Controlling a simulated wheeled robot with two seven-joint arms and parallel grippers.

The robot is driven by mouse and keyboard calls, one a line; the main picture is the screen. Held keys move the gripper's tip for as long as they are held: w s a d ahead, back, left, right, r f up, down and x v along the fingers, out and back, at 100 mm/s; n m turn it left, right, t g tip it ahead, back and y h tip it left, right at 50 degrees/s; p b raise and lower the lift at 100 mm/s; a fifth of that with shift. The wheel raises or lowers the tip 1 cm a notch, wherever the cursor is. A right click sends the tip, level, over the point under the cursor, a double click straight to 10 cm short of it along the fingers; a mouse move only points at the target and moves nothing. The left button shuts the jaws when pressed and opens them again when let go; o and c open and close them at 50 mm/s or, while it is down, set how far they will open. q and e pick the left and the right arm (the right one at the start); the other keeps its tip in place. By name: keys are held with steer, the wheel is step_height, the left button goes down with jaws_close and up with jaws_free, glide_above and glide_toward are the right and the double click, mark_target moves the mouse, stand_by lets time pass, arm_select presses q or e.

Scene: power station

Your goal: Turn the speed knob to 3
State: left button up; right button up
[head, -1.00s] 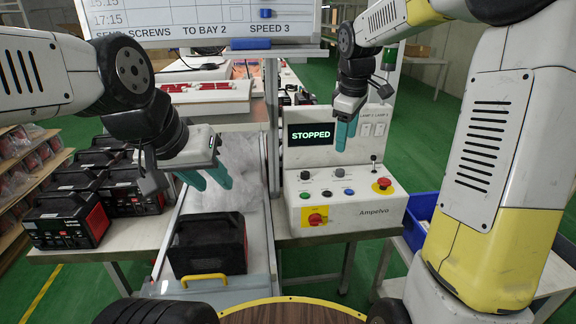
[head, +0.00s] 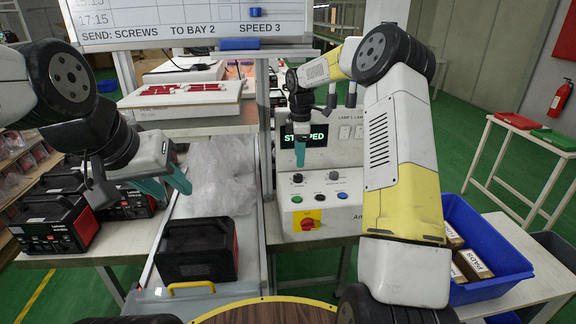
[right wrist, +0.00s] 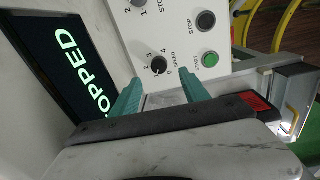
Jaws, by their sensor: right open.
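The speed knob (head: 297,178) is a small black dial at the left of the white control panel (head: 352,215). In the right wrist view the knob (right wrist: 159,66) sits in a printed scale from 0 to 4; its exact setting is too small to tell. My right gripper (head: 300,157) is open and empty, above the knob in the head view. In the right wrist view its teal fingertips (right wrist: 158,84) are on either side of the knob's line, apart from it. My left gripper (head: 166,184) is open and empty over the conveyor.
The display (head: 290,138) reads STOPPED, partly covered by my right gripper. A green start button (right wrist: 210,60) and black stop button (right wrist: 206,21) are close to the knob. The whiteboard (head: 190,22) reads SPEED 3. A black power unit (head: 197,249) stands on the conveyor.

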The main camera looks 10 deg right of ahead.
mark_target(299, 176)
steer(key=shift+w+f, duration=0.2)
steer(key=shift+f, duration=0.1)
step_height(299, 176, down, 7)
steer(key=shift+w+f, duration=0.15)
jaws_close()
